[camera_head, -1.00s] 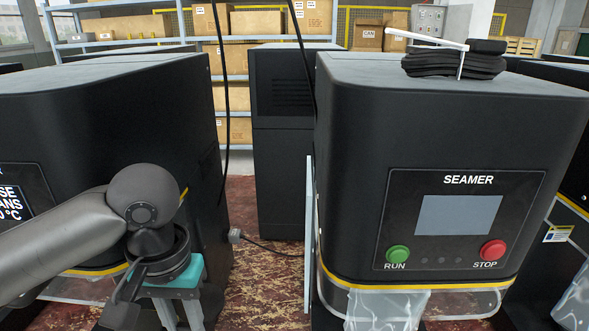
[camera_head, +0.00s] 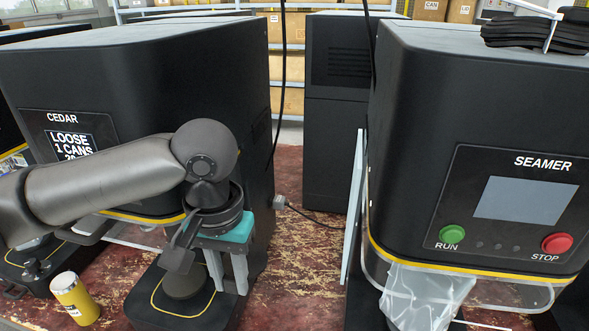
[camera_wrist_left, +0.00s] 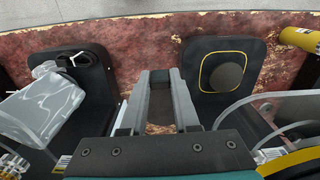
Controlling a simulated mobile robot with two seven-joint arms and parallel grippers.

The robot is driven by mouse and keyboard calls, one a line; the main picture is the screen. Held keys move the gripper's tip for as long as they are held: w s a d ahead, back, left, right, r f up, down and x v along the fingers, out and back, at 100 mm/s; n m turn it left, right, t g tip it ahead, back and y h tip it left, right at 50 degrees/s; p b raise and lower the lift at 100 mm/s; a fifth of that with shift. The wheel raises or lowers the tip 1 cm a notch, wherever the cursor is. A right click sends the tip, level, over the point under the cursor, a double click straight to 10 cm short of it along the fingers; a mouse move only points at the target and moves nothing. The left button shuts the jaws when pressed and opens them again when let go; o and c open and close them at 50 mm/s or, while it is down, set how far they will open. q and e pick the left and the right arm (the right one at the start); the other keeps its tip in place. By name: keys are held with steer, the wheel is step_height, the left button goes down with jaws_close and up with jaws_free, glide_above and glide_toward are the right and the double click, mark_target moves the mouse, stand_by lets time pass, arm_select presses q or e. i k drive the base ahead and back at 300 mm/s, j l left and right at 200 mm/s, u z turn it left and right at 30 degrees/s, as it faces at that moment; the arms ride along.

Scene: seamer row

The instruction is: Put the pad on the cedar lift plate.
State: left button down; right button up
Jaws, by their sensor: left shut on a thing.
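My left gripper (camera_head: 187,238) hangs in front of the cedar machine (camera_head: 160,110), its jaws shut on a small dark grey piece, the pad (camera_head: 177,260). The pad is partly hidden by the jaws and hard to tell from them. In the left wrist view the jaws (camera_wrist_left: 157,88) point towards the floor side of the row. The cedar lift plate (camera_head: 183,286) is a dark round disc on a black base with a yellow outline, below the gripper. In the left wrist view the plate (camera_wrist_left: 222,73) is right of the jaws and looks bare. My right gripper is out of view.
A seamer (camera_head: 480,150) with RUN and STOP buttons stands at the right, a clear plastic bag (camera_head: 428,297) under its guard. A yellow can (camera_head: 75,299) stands left of the cedar base. A pale upright panel (camera_head: 353,205) and a cable edge the gap between machines.

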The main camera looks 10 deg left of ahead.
mark_target(185, 278)
steer(key=k+j+z, duration=0.25)
steer(key=k+j, duration=0.15)
steer(key=k, duration=0.15)
steer(key=j+z, duration=0.15)
steer(key=j, duration=0.65)
steer(key=j+z, duration=0.2)
steer(key=j, duration=0.6)
steer(key=i, duration=0.45)
